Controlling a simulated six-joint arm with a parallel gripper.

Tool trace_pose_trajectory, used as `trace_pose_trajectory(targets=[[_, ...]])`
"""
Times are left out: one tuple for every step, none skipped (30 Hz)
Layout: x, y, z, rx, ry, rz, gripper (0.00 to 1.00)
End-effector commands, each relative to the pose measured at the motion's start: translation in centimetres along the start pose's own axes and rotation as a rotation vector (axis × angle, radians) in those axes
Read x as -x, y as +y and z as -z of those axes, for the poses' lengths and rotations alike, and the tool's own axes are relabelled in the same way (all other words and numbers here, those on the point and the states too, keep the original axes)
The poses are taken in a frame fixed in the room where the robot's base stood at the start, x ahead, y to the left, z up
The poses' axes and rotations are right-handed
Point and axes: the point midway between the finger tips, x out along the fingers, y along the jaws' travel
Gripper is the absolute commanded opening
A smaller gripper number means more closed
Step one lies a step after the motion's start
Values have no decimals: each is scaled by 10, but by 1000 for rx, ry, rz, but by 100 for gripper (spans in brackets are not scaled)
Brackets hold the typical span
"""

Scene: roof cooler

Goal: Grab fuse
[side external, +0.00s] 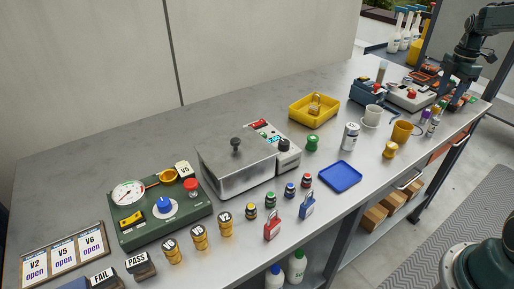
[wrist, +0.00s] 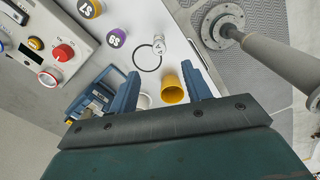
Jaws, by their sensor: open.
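In the wrist view a small pale cylinder with a dark mark (wrist: 160,46), which looks like the fuse, lies on the bench beside a thin black ring (wrist: 147,57). My gripper (wrist: 161,70) is open, its two blue fingers apart with nothing held. The cylinder lies beyond the fingertips, near the middle of the gap. In the side view my gripper (side external: 458,101) is over the far right end of the bench. I cannot pick out the fuse there among the small items.
A yellow cup (wrist: 172,89) shows between the fingers; it also stands on the bench in the side view (side external: 402,131). The bench edge is close.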

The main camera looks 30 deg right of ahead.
Motion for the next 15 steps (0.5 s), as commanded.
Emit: trace_pose_trajectory(targets=[[0,0,0,0,0,0,49],[0,0,0,0,0,0,49],[-1,0,0,-1,0,0,49],[-2,0,0,-1,0,0,49],[-4,0,0,-1,0,1,49],[-6,0,0,-1,1,1,49],[-9,0,1,-1,1,2,49],[-11,0,1,-1,1,3,49],[-16,0,1,-2,1,2,49],[-19,0,1,-2,1,2,49],[-23,0,1,-2,1,2,49],[-28,-1,1,-2,1,3,49],[-33,-1,1,-2,1,3,49],[-38,-1,1,-2,2,4,49],[-44,0,1,-2,1,3,49]])
